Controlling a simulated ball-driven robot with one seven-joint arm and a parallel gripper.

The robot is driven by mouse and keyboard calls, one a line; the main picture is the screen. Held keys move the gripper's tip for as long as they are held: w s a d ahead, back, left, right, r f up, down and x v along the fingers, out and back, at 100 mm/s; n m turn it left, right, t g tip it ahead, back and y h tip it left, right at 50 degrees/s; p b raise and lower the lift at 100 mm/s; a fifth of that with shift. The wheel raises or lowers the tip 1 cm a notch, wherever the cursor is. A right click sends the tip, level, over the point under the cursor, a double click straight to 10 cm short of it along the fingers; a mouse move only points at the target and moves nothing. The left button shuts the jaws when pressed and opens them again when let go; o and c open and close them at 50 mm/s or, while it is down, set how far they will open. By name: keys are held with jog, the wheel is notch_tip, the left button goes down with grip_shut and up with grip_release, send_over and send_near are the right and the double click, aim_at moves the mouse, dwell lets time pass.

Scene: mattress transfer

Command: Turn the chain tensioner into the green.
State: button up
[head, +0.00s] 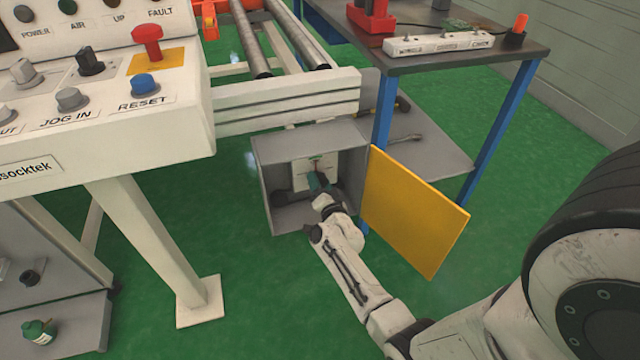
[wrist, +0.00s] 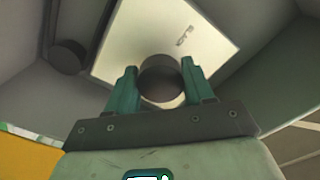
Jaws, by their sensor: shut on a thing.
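The chain tensioner's dark round knob (wrist: 160,78) shows in the wrist view in front of a pale plate (wrist: 212,45) with small marks on it. My gripper (wrist: 156,76) has its two green fingers on either side of the knob and is shut on it. In the head view, my gripper (head: 317,184) reaches into a grey open box (head: 262,185) with the pale plate (head: 305,172) at its back. My gripper hides the knob there. I cannot make out a green zone or the pointer.
The box's yellow door (head: 415,212) stands open to the right of my arm. A dark cylinder (wrist: 68,57) sits left of the knob. A white control console (head: 110,100) stands left, and a blue-legged workbench (head: 470,60) behind right. Green floor is clear in front.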

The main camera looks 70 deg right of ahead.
jog(key=o, duration=1)
jog(key=p+v, duration=0.3)
jog(key=v, duration=0.8)
jog(key=shift+p, duration=0.4)
